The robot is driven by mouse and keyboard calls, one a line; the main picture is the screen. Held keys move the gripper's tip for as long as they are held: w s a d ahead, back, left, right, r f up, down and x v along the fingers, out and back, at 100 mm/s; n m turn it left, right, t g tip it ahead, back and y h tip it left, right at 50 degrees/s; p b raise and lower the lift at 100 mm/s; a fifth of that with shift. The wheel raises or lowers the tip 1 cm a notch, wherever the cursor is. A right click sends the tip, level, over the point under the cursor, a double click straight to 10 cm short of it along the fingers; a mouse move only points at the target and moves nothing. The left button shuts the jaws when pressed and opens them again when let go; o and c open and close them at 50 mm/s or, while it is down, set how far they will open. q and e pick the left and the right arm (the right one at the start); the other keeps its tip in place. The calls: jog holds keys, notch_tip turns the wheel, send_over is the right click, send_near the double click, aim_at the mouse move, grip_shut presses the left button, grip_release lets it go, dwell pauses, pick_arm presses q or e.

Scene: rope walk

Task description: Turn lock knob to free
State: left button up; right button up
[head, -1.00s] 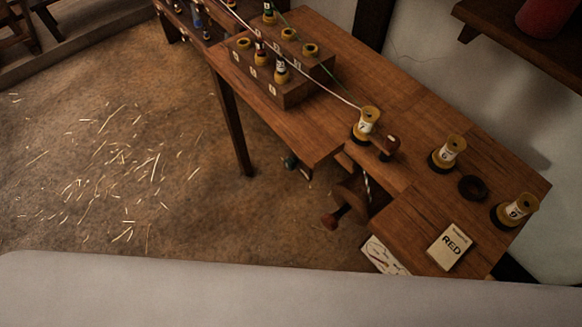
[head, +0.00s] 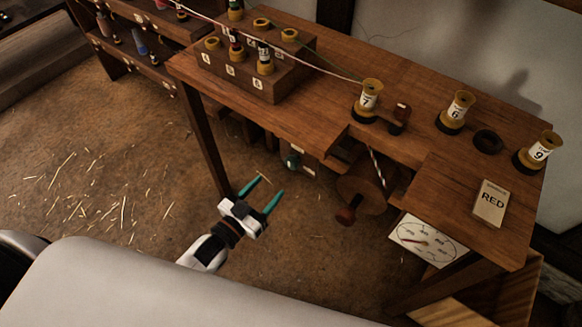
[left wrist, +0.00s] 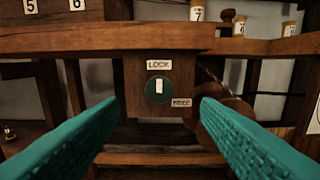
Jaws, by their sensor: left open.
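The lock knob (left wrist: 158,90) is a round dark green disc with a white bar. It sits on a wooden panel under the bench edge, and also shows in the head view (head: 292,161). The bar stands upright, toward the LOCK label (left wrist: 159,65) above it. The FREE label (left wrist: 181,102) is to the lower right of the knob. My left gripper (head: 270,185) has teal fingers, open and empty, in front of the panel and apart from the knob. In the left wrist view the knob appears between the two fingers. My right gripper is not in view.
A wooden drum with a red-brown handle (head: 346,216) is right of the knob. A dial (head: 425,240) hangs farther right. The straw-strewn floor in front is open.

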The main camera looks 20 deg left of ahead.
aim_at(289, 165)
pick_arm(q)
jog(key=x, duration=0.9)
jog(key=shift+w+f, duration=0.1)
jog(key=shift+w, duration=0.15)
jog(key=c, duration=0.9)
